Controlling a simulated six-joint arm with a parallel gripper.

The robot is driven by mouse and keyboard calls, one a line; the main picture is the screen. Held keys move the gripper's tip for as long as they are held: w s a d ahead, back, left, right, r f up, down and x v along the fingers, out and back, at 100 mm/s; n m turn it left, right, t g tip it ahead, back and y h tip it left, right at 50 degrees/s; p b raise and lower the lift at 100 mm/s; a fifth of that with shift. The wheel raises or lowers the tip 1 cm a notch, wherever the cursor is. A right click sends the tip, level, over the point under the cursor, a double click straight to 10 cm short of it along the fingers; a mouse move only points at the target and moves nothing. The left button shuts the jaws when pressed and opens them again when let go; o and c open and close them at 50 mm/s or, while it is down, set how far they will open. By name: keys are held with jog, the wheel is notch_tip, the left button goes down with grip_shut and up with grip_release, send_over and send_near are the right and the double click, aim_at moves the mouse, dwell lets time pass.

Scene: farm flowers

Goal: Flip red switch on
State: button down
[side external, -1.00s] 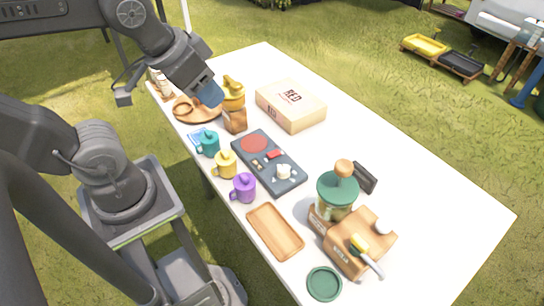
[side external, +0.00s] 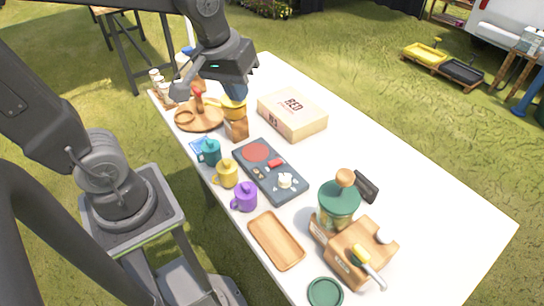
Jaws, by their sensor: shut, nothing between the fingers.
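The red switch (side external: 276,163) is a small red block on a dark grey panel (side external: 289,196) near the middle of the table. Whether the switch is on or off is too small to tell.
A cardboard box (side external: 292,112) stands right of the grinder. Teal (side external: 209,151), yellow (side external: 226,174) and purple (side external: 244,197) mugs line the panel's left side. A wooden tray (side external: 276,241) and a green-lidded jar (side external: 338,203) are nearer the front. The table's right side is clear.

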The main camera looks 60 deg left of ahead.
jog(key=w+a+f+n+g, duration=0.2)
jog(key=w+f+n+g, duration=0.1)
jog(key=w+f+n, duration=0.3)
jog(key=n+g, duration=0.2)
jog(key=n, duration=0.4)
send_over(271, 163)
jog(key=w, duration=0.2)
notch_tip(271, 163, down, 7)
jog(key=shift+w, duration=0.2)
jog(key=f, duration=0.4)
jog(key=s+f, duration=0.1)
jog(key=f, duration=0.4)
jog(key=s+f, duration=0.1)
jog(key=f, duration=0.3)
jog(key=shift+s+f, duration=0.15)
jog(key=shift+f, duration=0.25)
jog(key=shift+s+f, duration=0.1)
jog(key=shift+f, duration=0.15)
